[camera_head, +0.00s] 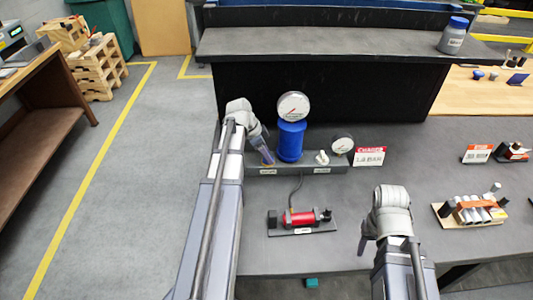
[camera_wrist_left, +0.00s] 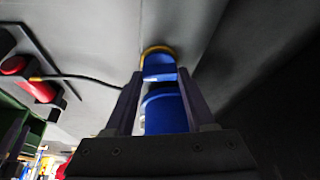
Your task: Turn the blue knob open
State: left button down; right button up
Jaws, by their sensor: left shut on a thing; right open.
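A blue knob (camera_wrist_left: 159,66) with a yellow ring at its far end lies between the fingertips of my left gripper (camera_wrist_left: 157,80) in the left wrist view. A larger blue body (camera_wrist_left: 165,110) shows nearer, between the fingers. In the head view my left gripper (camera_head: 263,150) is shut at the left side of an upright blue cylinder (camera_head: 290,142) topped by a round white gauge (camera_head: 293,106). The knob is hidden or not distinct there. My right gripper (camera_head: 367,240) hangs over the table's front right, empty and away from the valve; its fingers are partly hidden.
A small gauge (camera_head: 342,145) and a red-white sign (camera_head: 369,156) stand right of the cylinder. A red cylinder (camera_head: 301,218) on a dark plate sits in front, joined by a hose. A rack of tubes (camera_head: 474,210) is at right. A dark raised shelf (camera_head: 340,45) stands behind.

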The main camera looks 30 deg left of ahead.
pick_arm(q)
jog(key=n, duration=0.2)
jog(key=n+t+y, duration=0.1)
jog(key=shift+s+d+n, duration=0.15)
jog(key=shift+n, duration=0.25)
jog(key=n+y, duration=0.1)
jog(key=n, duration=0.2)
jog(key=shift+d+n+y, duration=0.1)
jog(key=shift+n+y, duration=0.2)
jog(key=n+y, duration=0.1)
jog(key=n, duration=0.2)
jog(key=shift+d+n+t, duration=0.1)
jog(key=shift+n+t, duration=0.2)
jog(key=shift+n+g+y, duration=0.4)
jog(key=shift+n+y, duration=0.5)
jog(key=shift+n, duration=1.1)
jog(key=shift+c, duration=1.2)
grip_release()
jog(key=shift+d+r, duration=0.1)
jog(key=shift+r, duration=0.05)
pick_arm(e)
jog(key=shift+a+r, duration=0.1)
jog(key=shift+r, duration=0.05)
